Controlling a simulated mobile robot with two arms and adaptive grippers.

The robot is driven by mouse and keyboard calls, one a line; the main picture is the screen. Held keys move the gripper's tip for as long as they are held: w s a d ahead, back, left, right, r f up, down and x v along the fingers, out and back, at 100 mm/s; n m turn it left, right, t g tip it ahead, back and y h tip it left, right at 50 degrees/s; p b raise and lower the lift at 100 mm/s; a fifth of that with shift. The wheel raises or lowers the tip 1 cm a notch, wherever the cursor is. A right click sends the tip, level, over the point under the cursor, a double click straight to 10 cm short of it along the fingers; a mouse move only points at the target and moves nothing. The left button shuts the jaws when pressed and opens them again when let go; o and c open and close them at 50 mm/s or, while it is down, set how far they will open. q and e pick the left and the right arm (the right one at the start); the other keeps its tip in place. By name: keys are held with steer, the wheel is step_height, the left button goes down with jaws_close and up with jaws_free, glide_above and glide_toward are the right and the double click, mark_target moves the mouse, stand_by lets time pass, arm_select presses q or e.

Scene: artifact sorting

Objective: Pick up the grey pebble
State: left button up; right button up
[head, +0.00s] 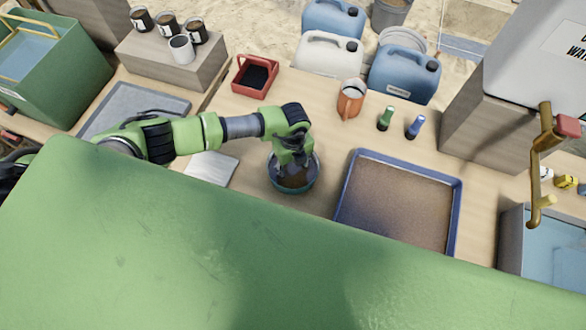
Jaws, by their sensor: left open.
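My left gripper (295,172) reaches down over a round teal-rimmed bowl (293,190) with brown contents. The gripper is open, with its fingers low at or inside the bowl. I cannot tell whether they touch the contents. I cannot make out a grey pebble; the gripper hides part of the bowl's inside. My right gripper is not in view.
A blue-rimmed tray (456,215) of brown soil lies right of the bowl. A red tray (239,86), an orange jug (350,98) and green (385,118) and blue (415,127) bottles stand behind. A flat grey tray (118,97) lies left.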

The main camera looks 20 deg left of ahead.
arm_select(q)
steer(key=shift+f, duration=0.1)
steer(key=shift+c, duration=0.3)
steer(key=c, duration=1.2)
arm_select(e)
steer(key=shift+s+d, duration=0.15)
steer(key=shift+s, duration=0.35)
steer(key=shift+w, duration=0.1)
arm_select(q)
steer(key=shift+r, duration=0.35)
step_height(320, 180, up, 2)
steer(key=shift+r, duration=0.15)
steer(key=s+d+r+b, duration=0.1)
steer(key=s+r, duration=0.2)
steer(key=s, duration=0.1)
steer(key=s+d+r+b, duration=0.1)
steer(key=s+d+r, duration=0.1)
steer(key=s+r, duration=0.1)
steer(key=s+d+r+b, duration=0.1)
steer(key=s+d+r, duration=0.1)
steer(key=s+r, duration=0.2)
steer(key=shift+s, duration=1.05)
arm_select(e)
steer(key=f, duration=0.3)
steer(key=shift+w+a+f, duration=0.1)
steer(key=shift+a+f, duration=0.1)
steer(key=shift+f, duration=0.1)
